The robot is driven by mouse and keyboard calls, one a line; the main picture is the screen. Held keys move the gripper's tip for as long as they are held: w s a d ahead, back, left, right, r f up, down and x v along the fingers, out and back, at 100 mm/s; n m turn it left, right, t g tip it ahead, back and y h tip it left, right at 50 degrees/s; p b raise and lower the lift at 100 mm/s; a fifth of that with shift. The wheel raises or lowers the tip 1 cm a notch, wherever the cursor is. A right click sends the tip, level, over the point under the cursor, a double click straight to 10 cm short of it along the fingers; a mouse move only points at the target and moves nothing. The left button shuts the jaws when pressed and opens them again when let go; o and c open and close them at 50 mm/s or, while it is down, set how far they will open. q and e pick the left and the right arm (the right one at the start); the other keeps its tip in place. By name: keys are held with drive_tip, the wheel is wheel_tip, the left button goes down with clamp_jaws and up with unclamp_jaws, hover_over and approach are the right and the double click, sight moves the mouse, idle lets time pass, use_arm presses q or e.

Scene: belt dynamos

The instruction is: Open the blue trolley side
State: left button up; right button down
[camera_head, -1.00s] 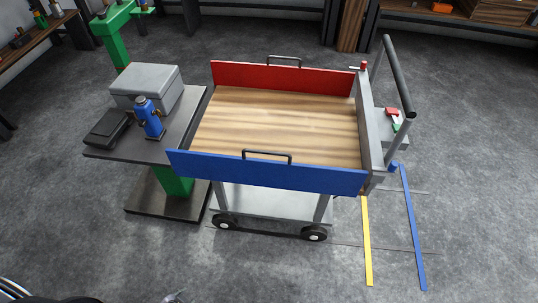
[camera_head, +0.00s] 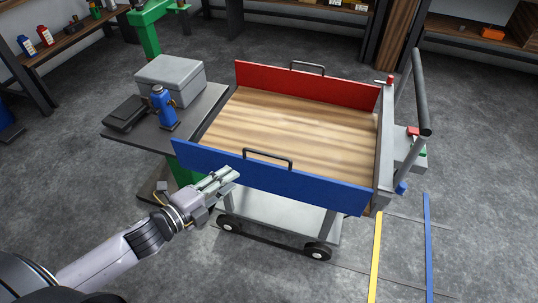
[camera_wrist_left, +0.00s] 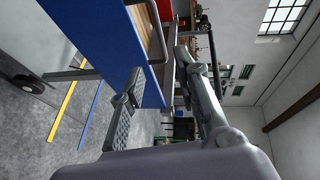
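The trolley's blue side (camera_head: 310,187) stands upright along the near edge of the wooden bed (camera_head: 300,122), with a black handle (camera_head: 267,159) on its top edge. A small blue knob (camera_head: 402,188) sits at the trolley's right corner. My left gripper (camera_head: 231,175) is in front of the blue side, left of its middle and a little below the handle. In the left wrist view its two fingers (camera_wrist_left: 160,65) are spread apart, with the blue side (camera_wrist_left: 105,40) close by. I cannot tell whether they touch it. My right gripper is not in view.
The red side (camera_head: 300,84) stands upright at the back. A grey push handle (camera_head: 420,90) rises at the right. A dark table (camera_head: 195,112) with a grey box (camera_head: 170,80) and a blue bottle (camera_head: 163,107) stands left, close to the trolley. The floor in front is mostly clear.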

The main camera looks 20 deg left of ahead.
sight(268, 155)
use_arm(q)
drive_tip(key=x, duration=1.5)
drive_tip(key=shift+w+d+f, duration=0.2)
drive_tip(key=shift+w, duration=0.15)
drive_tip(key=shift+c, duration=0.2)
clamp_jaws()
